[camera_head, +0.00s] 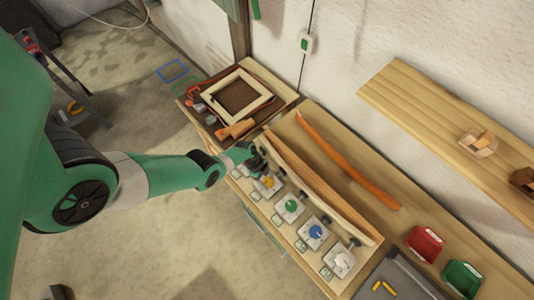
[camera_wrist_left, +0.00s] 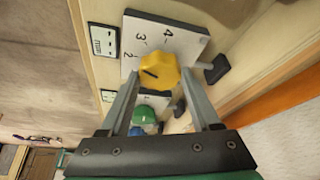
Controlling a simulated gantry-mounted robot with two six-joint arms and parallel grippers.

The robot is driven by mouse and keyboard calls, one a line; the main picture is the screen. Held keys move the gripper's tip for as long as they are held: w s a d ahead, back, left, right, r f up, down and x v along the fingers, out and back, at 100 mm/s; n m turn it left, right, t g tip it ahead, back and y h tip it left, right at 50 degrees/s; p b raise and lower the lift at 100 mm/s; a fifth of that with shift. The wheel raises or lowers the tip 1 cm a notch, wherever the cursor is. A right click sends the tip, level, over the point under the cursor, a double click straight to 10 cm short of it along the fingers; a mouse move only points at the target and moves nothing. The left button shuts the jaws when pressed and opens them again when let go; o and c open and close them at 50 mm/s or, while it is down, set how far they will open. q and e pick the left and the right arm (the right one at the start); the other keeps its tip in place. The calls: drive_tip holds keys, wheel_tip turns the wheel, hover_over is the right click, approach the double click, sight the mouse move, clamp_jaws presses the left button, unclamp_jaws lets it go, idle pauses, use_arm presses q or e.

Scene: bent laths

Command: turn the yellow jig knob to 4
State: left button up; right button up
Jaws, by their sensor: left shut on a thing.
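The yellow jig knob (camera_wrist_left: 158,72) sits on a white dial plate (camera_wrist_left: 185,42) with the numbers 2, 3 and 4 visible. A dark mark shows on the knob's left side, below the 2; I cannot tell its exact setting. My left gripper (camera_wrist_left: 160,74) has a finger on each side of the knob and is shut on it. My right gripper is not in view.
Green (camera_head: 291,205), blue (camera_head: 316,232) and white (camera_head: 342,260) knobs follow along the bench front. Behind them stands a curved wooden lath (camera_head: 320,190); an orange lath (camera_head: 345,160) lies farther back. Red (camera_head: 425,243) and green (camera_head: 463,277) bins sit at right.

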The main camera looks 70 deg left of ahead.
use_arm(q)
drive_tip(key=m, duration=0.1)
drive_tip(key=m+g+b, duration=0.1)
drive_tip(key=shift+w+a+f+m, duration=0.1)
drive_tip(key=shift+f+m, duration=0.05)
drive_tip(key=shift+m, duration=0.15)
drive_tip(key=shift+m+g+h+b, duration=0.4)
drive_tip(key=shift+m+b, duration=0.3)
drive_tip(key=shift+m, duration=0.4)
drive_tip(key=o, duration=1.4)
drive_tip(key=shift+c, duration=0.2)
drive_tip(key=p+v, duration=0.6)
drive_tip(key=v, duration=0.1)
drive_tip(key=shift+r, duration=0.4)
